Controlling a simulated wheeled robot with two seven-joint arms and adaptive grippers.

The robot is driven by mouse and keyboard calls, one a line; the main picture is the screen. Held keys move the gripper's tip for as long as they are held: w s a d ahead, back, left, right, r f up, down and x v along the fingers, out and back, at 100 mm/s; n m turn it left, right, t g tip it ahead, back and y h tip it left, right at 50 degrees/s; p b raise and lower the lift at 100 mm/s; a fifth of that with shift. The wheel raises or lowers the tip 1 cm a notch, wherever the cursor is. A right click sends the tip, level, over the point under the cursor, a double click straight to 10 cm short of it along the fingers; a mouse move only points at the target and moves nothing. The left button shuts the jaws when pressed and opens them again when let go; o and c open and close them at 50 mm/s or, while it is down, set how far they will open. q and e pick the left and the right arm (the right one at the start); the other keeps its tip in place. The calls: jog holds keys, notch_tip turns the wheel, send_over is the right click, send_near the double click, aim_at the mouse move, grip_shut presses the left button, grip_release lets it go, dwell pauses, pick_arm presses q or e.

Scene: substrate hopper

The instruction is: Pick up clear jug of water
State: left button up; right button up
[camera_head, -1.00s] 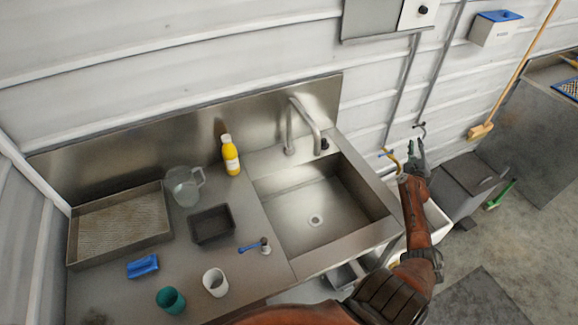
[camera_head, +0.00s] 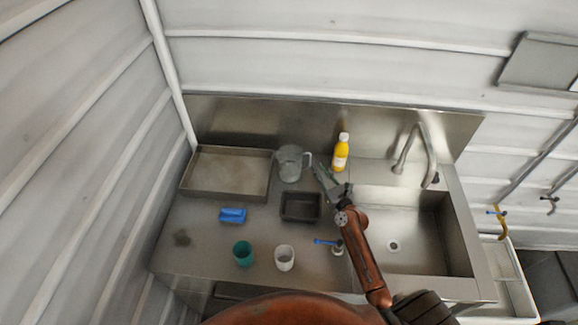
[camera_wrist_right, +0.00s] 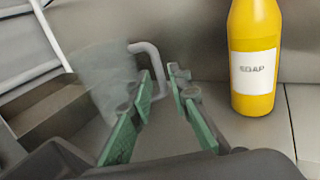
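The clear jug (camera_head: 290,164) stands upright on the steel counter, with its handle on its right side. In the right wrist view the jug (camera_wrist_right: 98,88) is at the left, see-through, with its pale handle (camera_wrist_right: 152,68) just beyond my fingers. My right gripper (camera_head: 322,172) is near the jug's handle side, between the jug and the yellow bottle. In the wrist view its green-padded fingers (camera_wrist_right: 165,105) are apart with nothing between them. I cannot tell whether a finger touches the handle. My left gripper is not in view.
A yellow soap bottle (camera_head: 341,152) stands close to the right of my gripper. A dark tray (camera_head: 301,220) lies in front of the jug, a large shallow tray (camera_head: 186,188) at its left. The sink (camera_head: 440,240) is at the right. Cups (camera_head: 285,258) stand near the front edge.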

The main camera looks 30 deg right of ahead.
aim_at(309, 166)
jog(key=w, duration=0.7)
jog(key=shift+w+a, duration=0.2)
jog(key=shift+w, duration=0.2)
jog(key=shift+s, duration=0.1)
jog(key=shift+c, duration=0.2)
grip_shut()
